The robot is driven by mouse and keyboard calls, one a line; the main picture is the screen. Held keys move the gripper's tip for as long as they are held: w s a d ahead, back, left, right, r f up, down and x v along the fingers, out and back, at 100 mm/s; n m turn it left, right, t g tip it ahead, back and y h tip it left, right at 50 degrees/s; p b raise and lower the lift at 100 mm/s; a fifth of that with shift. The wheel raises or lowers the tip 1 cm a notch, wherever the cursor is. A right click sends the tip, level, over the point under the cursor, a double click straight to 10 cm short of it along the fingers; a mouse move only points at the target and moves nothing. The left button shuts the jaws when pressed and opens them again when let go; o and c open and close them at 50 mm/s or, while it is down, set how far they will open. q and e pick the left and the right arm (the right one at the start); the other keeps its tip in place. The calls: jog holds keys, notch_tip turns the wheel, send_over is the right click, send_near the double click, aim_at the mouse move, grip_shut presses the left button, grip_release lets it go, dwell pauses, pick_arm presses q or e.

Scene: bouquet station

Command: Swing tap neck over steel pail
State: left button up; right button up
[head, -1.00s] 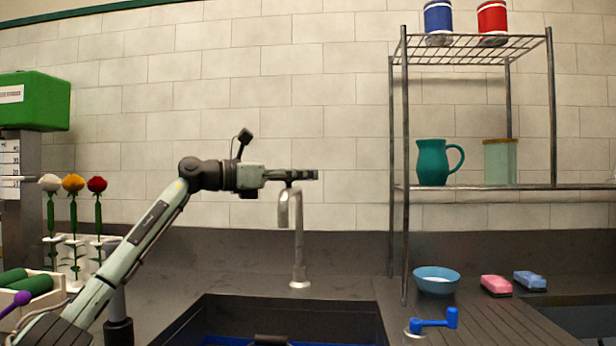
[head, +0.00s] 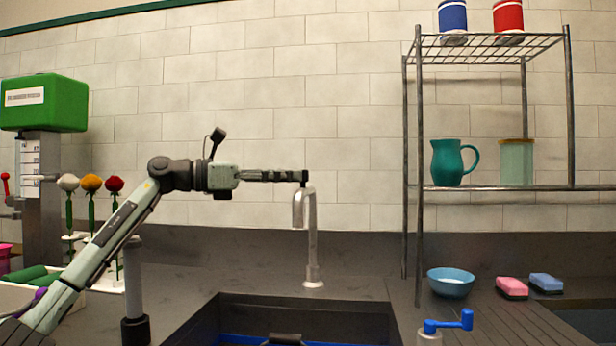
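The silver tap (head: 312,240) stands upright behind the sink, its hooked neck with the spout end bent down toward the left. My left gripper (head: 304,177) is level with the top of the neck, its dark fingers pointing right and their tips overlapping the neck's top in the picture. I see the fingers edge-on, so I cannot tell whether they are open or shut, or whether they touch the neck. My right gripper is out of view. I cannot make out a steel pail; only the upper part of the sink (head: 240,302) shows.
A blue crank-like handle (head: 450,321) is right of the sink. A wire shelf rack (head: 411,225) rises behind it, with a teal jug (head: 447,165). A light blue bowl (head: 451,284) and sponges (head: 512,287) lie right. Flowers (head: 90,184) stand left, beside my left arm.

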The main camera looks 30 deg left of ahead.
pick_arm(q)
jog(key=shift+v, duration=2.1)
jog(key=shift+f, duration=0.1)
